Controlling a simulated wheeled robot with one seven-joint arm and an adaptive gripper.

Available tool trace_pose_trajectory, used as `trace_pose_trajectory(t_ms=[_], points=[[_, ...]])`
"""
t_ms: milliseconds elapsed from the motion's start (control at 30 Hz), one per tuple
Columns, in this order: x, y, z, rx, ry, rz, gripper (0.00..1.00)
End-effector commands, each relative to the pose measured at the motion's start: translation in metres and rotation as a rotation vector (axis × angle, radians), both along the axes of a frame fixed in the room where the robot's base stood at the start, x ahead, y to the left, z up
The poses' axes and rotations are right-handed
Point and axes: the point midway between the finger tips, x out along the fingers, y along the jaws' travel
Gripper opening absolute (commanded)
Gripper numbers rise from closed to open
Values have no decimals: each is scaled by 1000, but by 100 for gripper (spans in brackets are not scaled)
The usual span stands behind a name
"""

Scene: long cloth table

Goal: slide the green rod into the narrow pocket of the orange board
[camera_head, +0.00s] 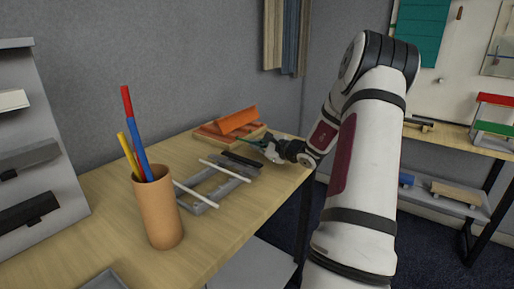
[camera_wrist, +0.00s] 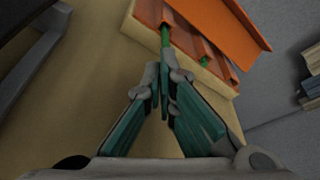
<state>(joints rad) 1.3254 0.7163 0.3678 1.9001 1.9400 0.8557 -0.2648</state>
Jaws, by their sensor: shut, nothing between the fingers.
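The orange board (camera_head: 237,120) is a tilted panel over orange strips on a pale wooden base, at the table's far end. In the wrist view the orange board (camera_wrist: 225,22) fills the upper right. A green rod end (camera_wrist: 165,36) shows in a gap between orange strips, just ahead of my fingertips. A second green piece (camera_wrist: 206,50) shows in another gap to the right; I cannot tell if both are one rod. My gripper (camera_wrist: 162,86) is shut and empty, its teal fingers together beside the base. In the head view my gripper (camera_head: 259,144) is right of the board.
A grey rack (camera_head: 199,207) with white rods and a black bar lies in front of the board. A clay cup (camera_head: 158,211) holds red, blue and yellow rods. A grey stepped stand (camera_head: 55,165) is at left. Bare table (camera_head: 110,210) lies around the cup.

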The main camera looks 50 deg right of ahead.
Motion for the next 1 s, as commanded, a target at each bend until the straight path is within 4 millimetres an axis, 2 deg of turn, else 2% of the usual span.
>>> trace_pose_trajectory(t_ms=[1000], points=[[19, 2, 0, 0, 0, 0, 0]])
